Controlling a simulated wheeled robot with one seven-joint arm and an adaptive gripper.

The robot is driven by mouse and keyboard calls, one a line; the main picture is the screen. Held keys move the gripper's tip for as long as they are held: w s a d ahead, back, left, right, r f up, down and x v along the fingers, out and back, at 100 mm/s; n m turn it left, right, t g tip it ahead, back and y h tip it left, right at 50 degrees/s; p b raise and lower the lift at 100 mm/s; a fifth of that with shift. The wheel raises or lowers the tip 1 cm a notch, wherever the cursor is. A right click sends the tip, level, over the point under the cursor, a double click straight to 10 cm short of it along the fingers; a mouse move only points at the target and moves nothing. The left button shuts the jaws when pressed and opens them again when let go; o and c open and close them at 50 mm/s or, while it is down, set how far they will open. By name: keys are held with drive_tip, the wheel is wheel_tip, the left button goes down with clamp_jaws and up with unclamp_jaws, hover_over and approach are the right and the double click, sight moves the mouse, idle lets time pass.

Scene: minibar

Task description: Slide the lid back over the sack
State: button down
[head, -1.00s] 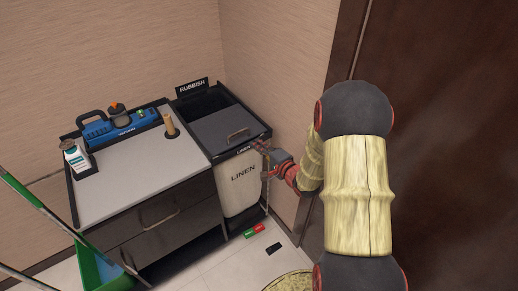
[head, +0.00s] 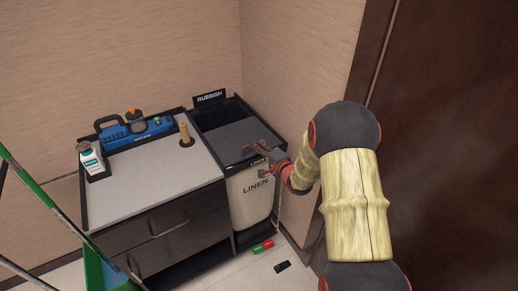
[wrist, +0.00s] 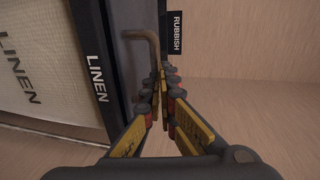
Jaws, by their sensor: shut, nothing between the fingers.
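The lid (head: 236,134) is a flat dark grey panel in the top of the cart's right bay, behind the front rim. A dark gap shows at its back, below the rubbish sign. The cream sack (head: 246,208), marked LINEN, hangs below the front rim; it also shows at the left of the wrist view (wrist: 35,75).
The rubbish sign (head: 211,97) stands at the back of the bay. The wall is close on the right.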

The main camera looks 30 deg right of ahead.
drive_tip(key=w, duration=1.6)
drive_tip(key=w+a, duration=0.1)
drive_tip(key=w, duration=0.7)
drive_tip(key=shift+w+p, duration=0.2)
drive_tip(key=shift+p, duration=0.1)
drive_tip(key=shift+r, duration=0.1)
